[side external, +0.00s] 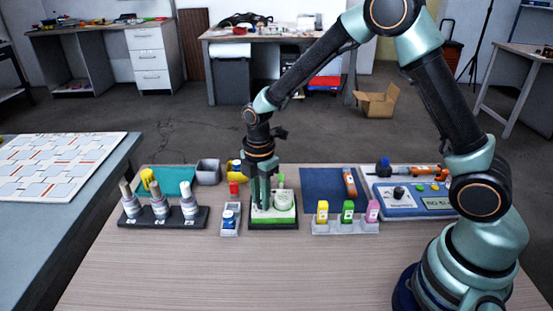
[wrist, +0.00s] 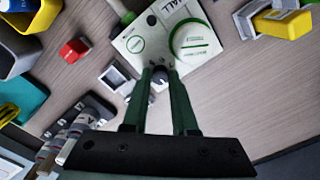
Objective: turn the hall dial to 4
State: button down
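The hall unit is a white and green block (side external: 283,216) on a dark base near the table's middle. In the wrist view its white top (wrist: 140,42) carries large upside-down lettering and a round white cap with a green ring (wrist: 195,43). In the side view my gripper (side external: 261,202) hides the knob. Its setting is not readable.
A bottle rack (side external: 206,222) and a small tray with a blue-lidded jar (side external: 229,217) stand left. A holder with yellow, green and pink blocks (side external: 345,227) stands right, with a blue panel (side external: 392,210) beyond. The table's front (side external: 230,270) is clear.

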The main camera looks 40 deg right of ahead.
jog(key=shift+m, duration=0.4)
jog(key=m, duration=0.2)
jog(key=shift+m, duration=0.4)
jog(key=m, duration=0.3)
jog(key=shift+m, duration=0.4)
jog(key=m, duration=1.3)
jog(key=shift+m, duration=0.3)
jog(key=m, duration=0.5)
jog(key=shift+m, duration=0.3)
